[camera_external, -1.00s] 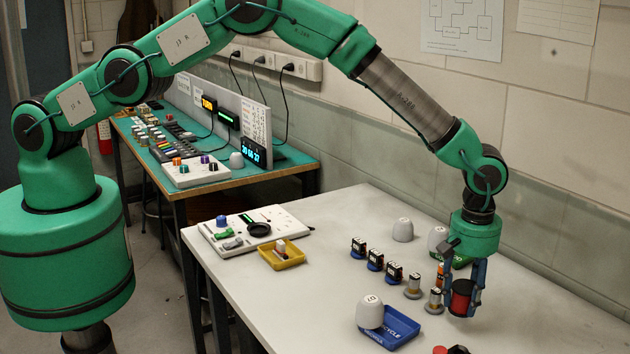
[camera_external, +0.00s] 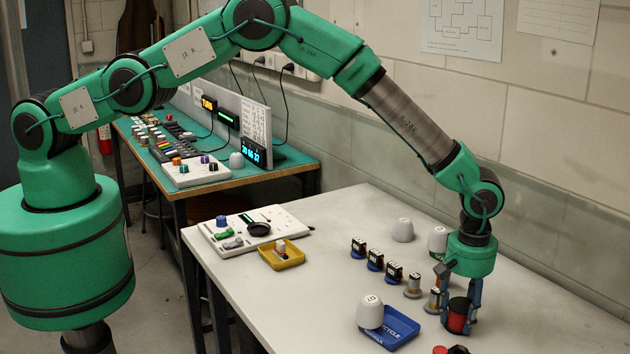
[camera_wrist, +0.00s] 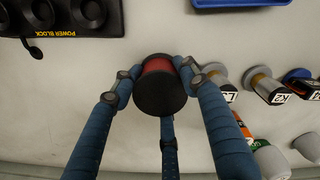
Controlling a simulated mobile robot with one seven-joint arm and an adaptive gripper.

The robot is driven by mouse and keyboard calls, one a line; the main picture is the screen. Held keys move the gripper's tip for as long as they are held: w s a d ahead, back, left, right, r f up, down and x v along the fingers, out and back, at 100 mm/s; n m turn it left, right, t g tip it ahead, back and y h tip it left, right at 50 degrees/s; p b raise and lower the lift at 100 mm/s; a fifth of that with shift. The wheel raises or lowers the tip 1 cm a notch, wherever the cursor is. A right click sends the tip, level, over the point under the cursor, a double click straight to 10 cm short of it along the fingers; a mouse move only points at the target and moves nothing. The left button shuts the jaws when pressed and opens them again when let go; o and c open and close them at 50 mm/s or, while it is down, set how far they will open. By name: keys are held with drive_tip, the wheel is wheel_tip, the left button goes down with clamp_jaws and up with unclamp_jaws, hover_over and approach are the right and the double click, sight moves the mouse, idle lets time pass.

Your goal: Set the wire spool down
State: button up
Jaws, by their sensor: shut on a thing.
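The wire spool (camera_external: 457,316) is red with dark ends. My gripper (camera_external: 461,318) is shut on it, low over the right part of the white table (camera_external: 300,232). The spool stands about upright, its base at or very near the tabletop; I cannot tell if it touches. In the wrist view the spool (camera_wrist: 160,84) shows its dark round end and red side between the blue fingers of my gripper (camera_wrist: 158,82).
A blue tray (camera_external: 402,330) with a white cup (camera_external: 369,311) lies to the front left. A black power block (camera_wrist: 60,15) shows in the wrist view's corner.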

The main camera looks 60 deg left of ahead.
sight(462, 304)
drive_tip(key=shift+f, duration=0.1)
drive_tip(key=o, duration=1.3)
drive_tip(key=shift+r+b, duration=0.3)
drive_tip(key=shift+r, duration=5.85)
drive_tip(key=shift+w+r, duration=0.1)
drive_tip(key=shift+r, duration=0.05)
